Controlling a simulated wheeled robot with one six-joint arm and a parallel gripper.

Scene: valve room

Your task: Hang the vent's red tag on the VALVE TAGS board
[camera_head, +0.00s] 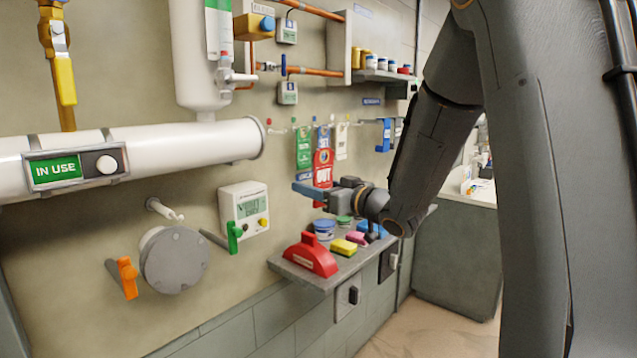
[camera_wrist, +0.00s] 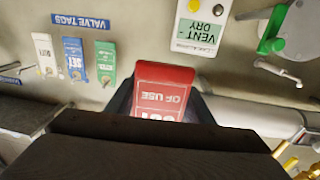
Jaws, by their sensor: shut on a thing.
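My gripper (camera_head: 312,190) is shut on the red tag (camera_head: 322,167), which reads OUT OF USE. The red tag (camera_wrist: 163,90) stands out beyond the dark fingers in the wrist view. The VALVE TAGS label (camera_wrist: 83,21) is on the wall to the left there, upside down. Next to it hang a green tag (camera_wrist: 105,62), a blue tag (camera_wrist: 74,60) and a white tag (camera_wrist: 45,55). In the head view the green tag (camera_head: 303,150) and white tag (camera_head: 341,141) flank the partly hidden blue tag. A small red-tipped peg (camera_head: 269,122) to their left looks bare.
Below is a shelf (camera_head: 300,277) with a red holder (camera_head: 311,254), a yellow sponge (camera_head: 344,247) and tubs. A wall controller (camera_head: 244,208) and green handle (camera_head: 233,236) stand left. A thick white pipe (camera_head: 190,144) ends near the tags.

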